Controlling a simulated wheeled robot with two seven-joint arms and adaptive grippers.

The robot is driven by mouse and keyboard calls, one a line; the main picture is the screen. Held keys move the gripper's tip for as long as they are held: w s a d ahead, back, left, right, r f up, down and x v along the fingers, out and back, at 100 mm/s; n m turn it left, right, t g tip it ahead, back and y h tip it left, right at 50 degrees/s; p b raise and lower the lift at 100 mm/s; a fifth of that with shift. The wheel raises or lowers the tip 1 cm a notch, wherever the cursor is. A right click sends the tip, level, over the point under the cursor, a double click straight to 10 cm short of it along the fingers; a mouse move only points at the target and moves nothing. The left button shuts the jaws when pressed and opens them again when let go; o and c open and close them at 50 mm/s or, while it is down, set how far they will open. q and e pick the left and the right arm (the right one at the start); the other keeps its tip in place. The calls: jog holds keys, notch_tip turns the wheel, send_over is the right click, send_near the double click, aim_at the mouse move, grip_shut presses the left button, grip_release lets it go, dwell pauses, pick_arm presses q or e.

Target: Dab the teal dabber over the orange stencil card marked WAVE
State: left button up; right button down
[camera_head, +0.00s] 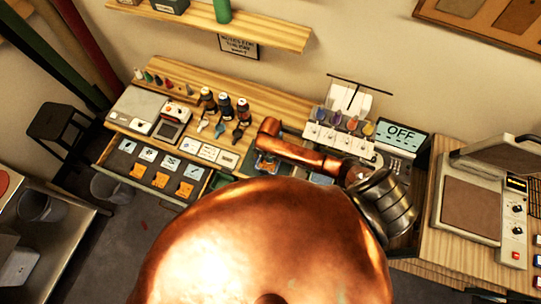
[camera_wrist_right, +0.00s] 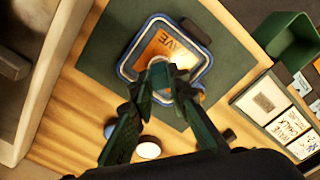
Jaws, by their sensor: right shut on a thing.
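The orange stencil card (camera_wrist_right: 168,44) lies in a blue-and-white rimmed frame on a dark green mat (camera_wrist_right: 98,50) in the right wrist view. Letters reading "AVE" show on it; the start of the word is not clear. My right gripper (camera_wrist_right: 160,84) is shut on the teal dabber (camera_wrist_right: 161,72), which is mostly hidden between the dark fingers. The dabber appears over the card's lower part; I cannot tell whether it touches. My left gripper is not in view.
A green bin (camera_wrist_right: 292,42) and a tray with several white cards (camera_wrist_right: 268,98) stand right of the mat.

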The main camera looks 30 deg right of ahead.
jog(key=shift+f, duration=0.5)
dwell(0.8)
jog(key=shift+s+f, duration=0.1)
jog(key=shift+s, duration=0.05)
dwell(2.0)
notch_tip(320, 180, up, 3)
jog(key=p, duration=0.3)
jog(key=shift+f, duration=0.15)
jog(key=shift+r, duration=2.2)
